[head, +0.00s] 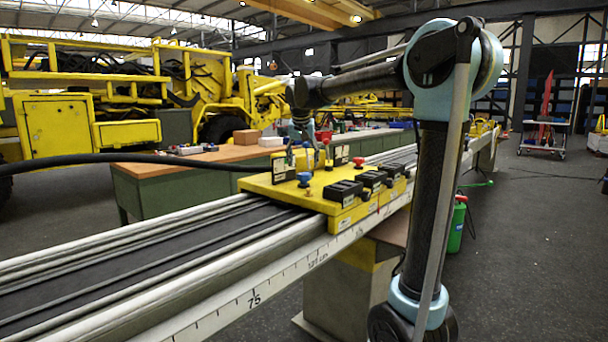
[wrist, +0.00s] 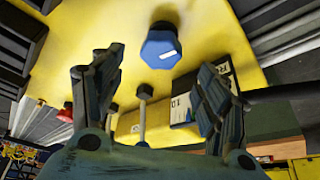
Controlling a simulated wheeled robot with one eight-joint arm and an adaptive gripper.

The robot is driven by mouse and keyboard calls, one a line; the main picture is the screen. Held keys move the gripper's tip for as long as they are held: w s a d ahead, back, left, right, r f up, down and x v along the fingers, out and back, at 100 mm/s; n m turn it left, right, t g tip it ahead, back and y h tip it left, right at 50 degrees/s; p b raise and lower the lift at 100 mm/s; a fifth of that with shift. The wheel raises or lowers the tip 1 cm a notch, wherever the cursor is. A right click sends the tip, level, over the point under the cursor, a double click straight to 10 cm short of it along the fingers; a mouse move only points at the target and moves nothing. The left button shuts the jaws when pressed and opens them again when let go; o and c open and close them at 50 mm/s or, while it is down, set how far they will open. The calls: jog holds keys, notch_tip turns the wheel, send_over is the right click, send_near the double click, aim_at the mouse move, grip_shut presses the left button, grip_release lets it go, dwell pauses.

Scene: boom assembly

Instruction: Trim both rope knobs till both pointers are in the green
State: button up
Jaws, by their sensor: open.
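A blue knob (head: 304,179) with a white mark sits on the yellow carriage plate (head: 256,183). In the wrist view the blue knob (wrist: 160,47) shows between and beyond my gripper's fingertips (wrist: 161,62). My gripper is open and empty, with one finger on each side of the picture. In the head view my gripper (head: 300,138) is small and hangs above the plate's back part. A red knob (head: 359,161) stands farther along the plate; it is partly hidden by a finger in the wrist view (wrist: 66,114).
Thin upright levers (wrist: 143,92) stand on the plate close to my fingers. Black blocks (head: 345,189) line its front edge. The plate straddles a long rail (head: 240,290) with a scale. A green workbench (head: 180,185) stands behind, and a black hose (head: 120,158) crosses at left.

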aim_at(304, 173)
jog(key=shift+x, duration=2.85)
jog(key=c, duration=1.1)
